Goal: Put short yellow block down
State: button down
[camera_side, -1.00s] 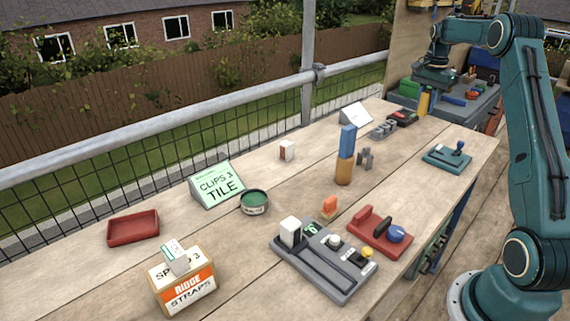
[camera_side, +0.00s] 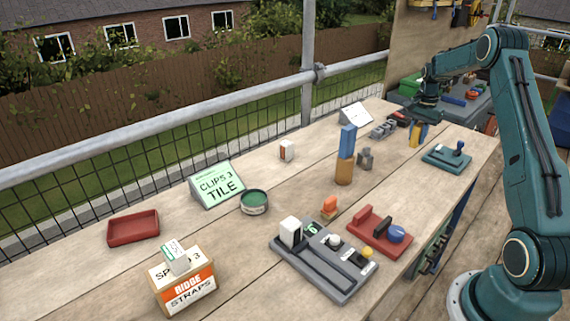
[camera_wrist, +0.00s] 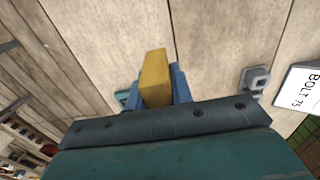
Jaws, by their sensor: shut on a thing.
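The short yellow block (camera_wrist: 155,72) is held between the blue fingers of my gripper (camera_wrist: 160,85) in the wrist view. In the side view, my gripper (camera_side: 418,132) is over the far right part of the wooden table, with the yellow block (camera_side: 422,133) upright between its fingers. The gripper is shut on the block. I cannot tell whether the block's lower end touches the table.
A teal tray with a blue knob (camera_side: 448,155) stands just in front of my gripper. Grey metal pieces (camera_side: 383,129) and a white sign (camera_side: 355,114) are to its left. A blue block on an orange-brown block (camera_side: 346,155) stands nearer the middle. Bare planks lie between them.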

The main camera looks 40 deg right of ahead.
notch_tip(320, 180, down, 5)
jog(key=shift+f, duration=0.1)
jog(key=shift+f, duration=2.1)
jog(key=shift+f, duration=0.15)
jog(key=c, duration=1.2)
grip_release()
jog(key=shift+c, duration=0.2)
notch_tip(320, 180, up, 12)
jog(key=shift+r, duration=0.15)
